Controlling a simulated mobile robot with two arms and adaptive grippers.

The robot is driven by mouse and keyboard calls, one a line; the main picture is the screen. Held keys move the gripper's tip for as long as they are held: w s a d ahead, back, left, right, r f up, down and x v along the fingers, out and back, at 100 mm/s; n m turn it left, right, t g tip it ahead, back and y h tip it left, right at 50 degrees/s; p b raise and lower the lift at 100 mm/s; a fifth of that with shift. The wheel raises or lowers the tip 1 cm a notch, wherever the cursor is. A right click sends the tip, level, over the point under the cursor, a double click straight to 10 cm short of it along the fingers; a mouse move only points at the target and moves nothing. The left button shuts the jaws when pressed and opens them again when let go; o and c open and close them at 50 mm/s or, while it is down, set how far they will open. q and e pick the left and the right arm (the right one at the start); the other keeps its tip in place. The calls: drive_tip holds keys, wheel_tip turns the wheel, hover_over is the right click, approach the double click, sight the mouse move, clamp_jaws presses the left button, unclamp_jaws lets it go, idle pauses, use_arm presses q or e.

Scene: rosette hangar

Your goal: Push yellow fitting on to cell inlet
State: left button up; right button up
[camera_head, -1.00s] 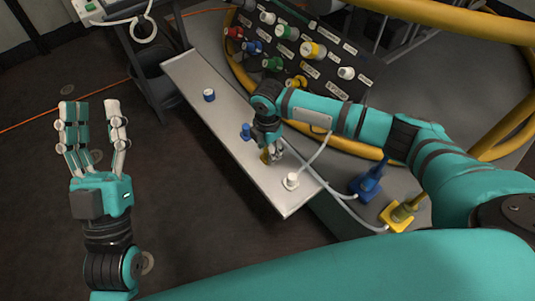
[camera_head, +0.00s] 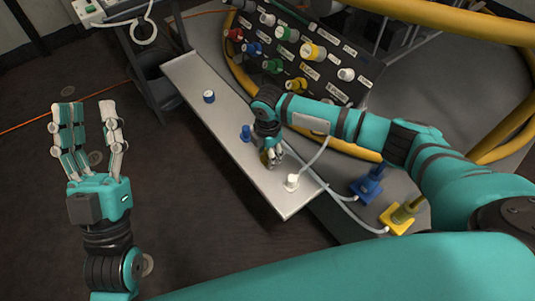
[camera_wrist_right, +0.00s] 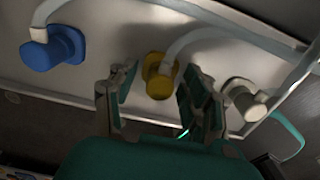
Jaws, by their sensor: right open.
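The yellow fitting (camera_wrist_right: 158,76) is on the pale shelf with a hose running from it in the right wrist view. In the head view it is mostly hidden by my right gripper (camera_head: 271,158). My right gripper is open, its fingers on either side of the yellow fitting; I cannot tell whether they touch it. A panel (camera_head: 315,68) at the top of the head view carries coloured ports; its labels are too small to read, so I cannot tell which is the cell inlet. My left gripper (camera_head: 86,112) is open and empty, left of the shelf.
On the shelf (camera_head: 185,75), a blue fitting (camera_head: 246,133) and a white fitting (camera_head: 292,182) stand near the gripper; a blue cap (camera_head: 209,96) sits farther up. Blue (camera_head: 368,190) and yellow (camera_head: 398,217) hose bases are to the right. A thick yellow pipe (camera_head: 445,17) crosses the upper right.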

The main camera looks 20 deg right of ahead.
use_arm(q)
drive_tip(key=shift+w+d+f+g+y+p, duration=0.1)
drive_tip(key=shift+w+f+g+y+p, duration=0.4)
drive_tip(key=shift+w+f+g, duration=0.9)
drive_tip(key=shift+s+f, duration=0.1)
idle(0.4)
use_arm(e)
drive_tip(key=shift+p, duration=0.3)
use_arm(q)
drive_tip(key=shift+w+f+g+y, duration=0.3)
drive_tip(key=shift+w+f+g, duration=0.15)
drive_tip(key=shift+f, duration=0.45)
drive_tip(key=shift+w+f+g+y, duration=0.3)
drive_tip(key=shift+f+g, duration=0.25)
drive_tip(key=shift+f, duration=0.3)
drive_tip(key=shift+f, duration=0.1)
use_arm(e)
drive_tip(key=shift+c, duration=0.3)
drive_tip(key=c, duration=0.9)
use_arm(q)
drive_tip(key=shift+r, duration=0.3)
use_arm(e)
clamp_jaws()
